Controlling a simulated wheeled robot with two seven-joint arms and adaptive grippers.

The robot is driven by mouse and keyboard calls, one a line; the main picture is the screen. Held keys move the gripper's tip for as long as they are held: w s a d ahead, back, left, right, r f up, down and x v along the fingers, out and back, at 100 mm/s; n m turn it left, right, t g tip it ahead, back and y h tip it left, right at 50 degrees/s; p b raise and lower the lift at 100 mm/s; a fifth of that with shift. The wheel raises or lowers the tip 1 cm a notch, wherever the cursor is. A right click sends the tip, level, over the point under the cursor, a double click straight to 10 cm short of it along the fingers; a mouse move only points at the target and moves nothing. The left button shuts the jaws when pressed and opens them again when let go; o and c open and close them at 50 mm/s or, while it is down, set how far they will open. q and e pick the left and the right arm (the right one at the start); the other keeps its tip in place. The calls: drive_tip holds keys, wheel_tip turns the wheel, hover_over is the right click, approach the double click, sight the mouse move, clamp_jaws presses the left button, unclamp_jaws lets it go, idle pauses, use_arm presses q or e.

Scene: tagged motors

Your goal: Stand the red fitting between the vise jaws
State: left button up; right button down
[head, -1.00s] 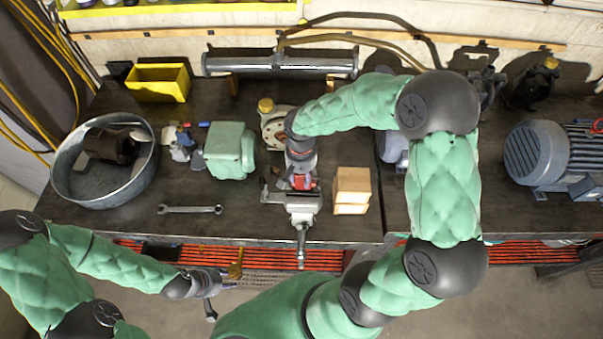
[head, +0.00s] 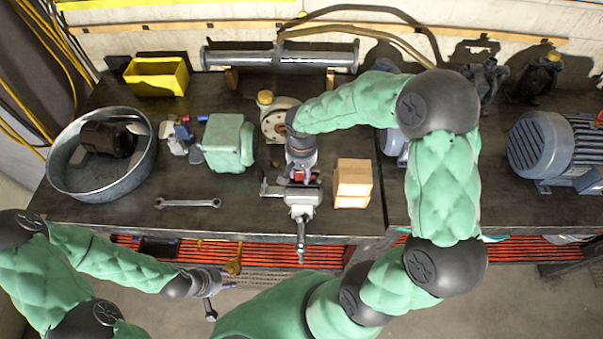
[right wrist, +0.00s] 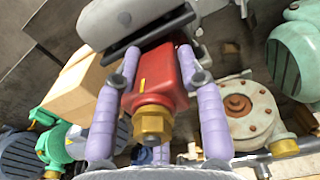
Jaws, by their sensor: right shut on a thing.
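The red fitting (right wrist: 163,78) has a brass hex nut at its near end in the right wrist view. It also shows as a small red patch (head: 299,176) in the head view. My right gripper (right wrist: 160,72) is shut on it, with purple fingers on both sides. The grey vise (head: 303,199) stands at the table's front edge. Its dark jaw (right wrist: 150,38) lies close to the fitting's far end in the wrist view. I cannot tell whether that end is between the jaws. My left gripper (head: 207,282) is low in front of the table; its fingers are too small to read.
A wooden block (head: 353,183) stands right of the vise. A wrench (head: 188,203) and a green motor (head: 229,143) lie to its left. A round flanged part (head: 277,122) is behind. A metal basin (head: 77,181) and a yellow bin (head: 156,76) stand further left.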

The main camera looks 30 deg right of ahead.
drive_tip(key=c, duration=0.8)
unclamp_jaws()
drive_tip(key=shift+s+a+f, duration=0.15)
drive_tip(key=shift+s+f, duration=0.2)
drive_tip(key=shift+f, duration=0.25)
drive_tip(key=shift+s+a+f, duration=0.15)
drive_tip(key=shift+s+f, duration=0.15)
drive_tip(key=shift+f, duration=0.3)
drive_tip(key=shift+o, duration=0.6)
drive_tip(key=shift+w+d+f+g, duration=0.1)
drive_tip(key=shift+w+g, duration=0.1)
drive_tip(key=shift+g, duration=0.1)
drive_tip(key=shift+w+d+f, duration=0.15)
drive_tip(key=shift+w+d, duration=0.1)
drive_tip(key=shift+w, duration=0.15)
use_arm(q)
drive_tip(key=shift+w+d+f, duration=0.2)
drive_tip(key=shift+w+d, duration=0.05)
drive_tip(key=shift+w, duration=0.2)
use_arm(e)
drive_tip(key=shift+s+a, duration=0.2)
drive_tip(key=shift+s, duration=0.05)
drive_tip(key=r, duration=0.8)
drive_tip(key=w+r, duration=0.1)
drive_tip(key=r, duration=0.4)
drive_tip(key=shift+d, duration=0.2)
